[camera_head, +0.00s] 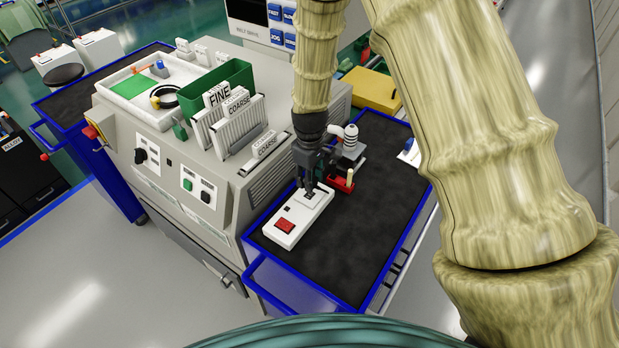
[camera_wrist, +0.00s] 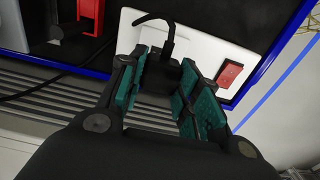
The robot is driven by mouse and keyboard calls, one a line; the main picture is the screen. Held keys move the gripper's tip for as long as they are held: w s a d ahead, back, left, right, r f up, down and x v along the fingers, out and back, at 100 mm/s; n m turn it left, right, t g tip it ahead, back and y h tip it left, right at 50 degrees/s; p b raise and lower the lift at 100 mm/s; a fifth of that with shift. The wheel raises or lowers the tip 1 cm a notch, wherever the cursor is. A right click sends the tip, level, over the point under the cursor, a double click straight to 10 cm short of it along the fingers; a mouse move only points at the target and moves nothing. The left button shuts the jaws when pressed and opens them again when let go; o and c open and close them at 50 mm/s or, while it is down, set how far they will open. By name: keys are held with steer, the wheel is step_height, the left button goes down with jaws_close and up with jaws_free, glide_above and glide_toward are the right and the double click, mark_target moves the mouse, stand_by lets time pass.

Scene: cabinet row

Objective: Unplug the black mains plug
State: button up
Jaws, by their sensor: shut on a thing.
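The black mains plug (camera_wrist: 160,78) with its black cord sits at the white socket strip (camera_wrist: 205,42) in the wrist view. The strip has a red rocker switch (camera_wrist: 230,74) and also shows in the head view (camera_head: 299,216), lying on the dark cart top. My gripper (camera_wrist: 158,98) has its teal-padded fingers on both sides of the plug, shut on it. In the head view my gripper (camera_head: 311,187) points down at the far half of the strip. The plug still appears to be at the socket; its pins are hidden.
A grey machine with several buttons (camera_head: 207,196) stands left of the cart. A red-based device (camera_head: 342,182) stands just behind the strip. A blue rim (camera_head: 345,307) edges the cart.

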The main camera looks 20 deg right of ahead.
steer(key=shift+r+p, duration=0.6)
steer(key=shift+r, duration=0.4)
steer(key=shift+f, duration=0.1)
